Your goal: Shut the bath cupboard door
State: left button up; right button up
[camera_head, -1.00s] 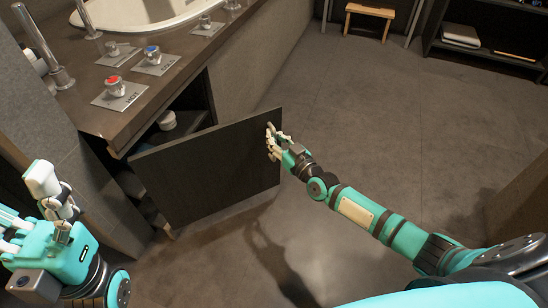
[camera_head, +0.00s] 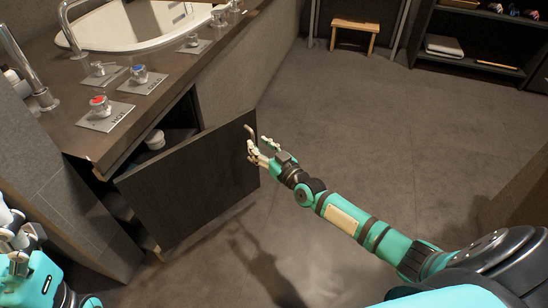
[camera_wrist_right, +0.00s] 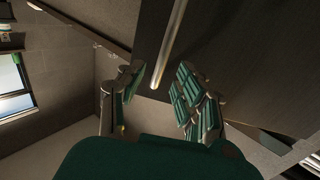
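The dark cupboard door (camera_head: 190,185) under the vanity counter stands open, swung out over the floor, in the head view. A curved metal handle (camera_head: 251,131) shows near its free upper corner. My right gripper (camera_head: 260,150) is at that corner by the handle, with its fingers spread. In the right wrist view, the handle bar (camera_wrist_right: 171,45) runs down to between the two open fingers (camera_wrist_right: 158,95) against the dark door panel; I cannot tell whether they touch it. My left gripper (camera_head: 18,245) is at the lower left, partly cut off, and its opening is unclear.
The counter (camera_head: 75,135) carries a sink (camera_head: 135,35), taps and several knobs. A small white round item (camera_head: 155,140) is inside the cupboard. Open floor (camera_head: 350,130) lies right of the door. A wooden stool (camera_head: 355,25) and a dark shelf (camera_head: 470,60) stand at the back.

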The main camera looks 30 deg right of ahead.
jog(key=s+d, duration=0.2)
jog(key=s, duration=0.7)
jog(key=shift+s, duration=0.2)
